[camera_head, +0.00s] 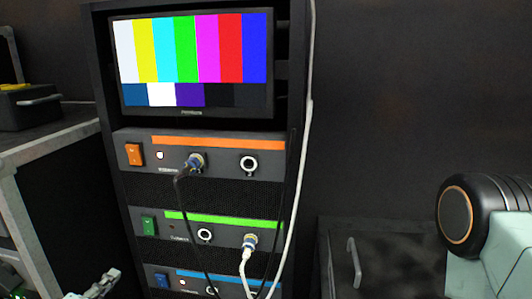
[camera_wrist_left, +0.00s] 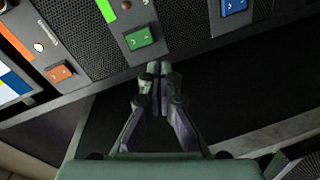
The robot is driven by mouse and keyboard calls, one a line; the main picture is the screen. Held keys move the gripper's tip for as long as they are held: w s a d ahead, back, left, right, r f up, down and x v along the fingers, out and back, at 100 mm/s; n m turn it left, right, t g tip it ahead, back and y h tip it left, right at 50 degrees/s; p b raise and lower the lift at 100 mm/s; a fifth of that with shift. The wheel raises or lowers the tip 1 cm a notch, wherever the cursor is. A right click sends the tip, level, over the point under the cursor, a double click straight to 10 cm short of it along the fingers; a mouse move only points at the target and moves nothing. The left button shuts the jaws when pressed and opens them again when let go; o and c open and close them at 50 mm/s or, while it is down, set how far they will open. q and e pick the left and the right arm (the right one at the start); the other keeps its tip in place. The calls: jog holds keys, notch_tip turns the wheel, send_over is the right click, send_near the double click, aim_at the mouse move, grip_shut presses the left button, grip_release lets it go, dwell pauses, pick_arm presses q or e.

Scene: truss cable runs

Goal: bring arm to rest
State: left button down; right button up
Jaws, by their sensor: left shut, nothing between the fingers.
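My left gripper (camera_head: 103,284) shows at the bottom left of the head view, low and left of the rack. In the left wrist view my left gripper (camera_wrist_left: 158,72) is shut with its fingertips together and nothing between them. Its tips are in front of the rack's lower edge, near the green switch (camera_wrist_left: 139,39). I cannot tell whether they touch anything. A rounded black and pale arm part of mine (camera_head: 475,215) stands at the right of the head view. My right gripper is not in view.
The rack has an orange-striped unit (camera_head: 218,143), a green-striped unit (camera_head: 225,221) and a blue-striped unit (camera_head: 160,282) under a colour-bar monitor (camera_head: 192,50). A black plug (camera_head: 196,160) and a white-cabled plug (camera_head: 249,243) sit in sockets. A metal-edged case (camera_head: 40,200) stands left.

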pick_arm(q)
jog(key=s+d+f+m+g+b, duration=0.1)
jog(key=s+d+f+m+g, duration=0.25)
jog(key=f, duration=0.35)
jog(key=s+d+f+m+g+b, duration=0.1)
jog(key=s+d+f+m+g, duration=0.2)
jog(key=s+d+f+g, duration=0.3)
jog(key=s+d+f+m+g+b, duration=0.1)
jog(key=s+f, duration=0.4)
jog(key=s, duration=0.5)
jog(key=s+d+f+m+g+b, duration=0.2)
jog(key=s+f+m+g, duration=0.4)
jog(key=s, duration=0.5)
jog(key=shift+d+f+y, duration=0.2)
jog(key=shift+d+y, duration=0.2)
jog(key=shift+d, duration=0.25)
jog(key=shift+s, duration=0.1)
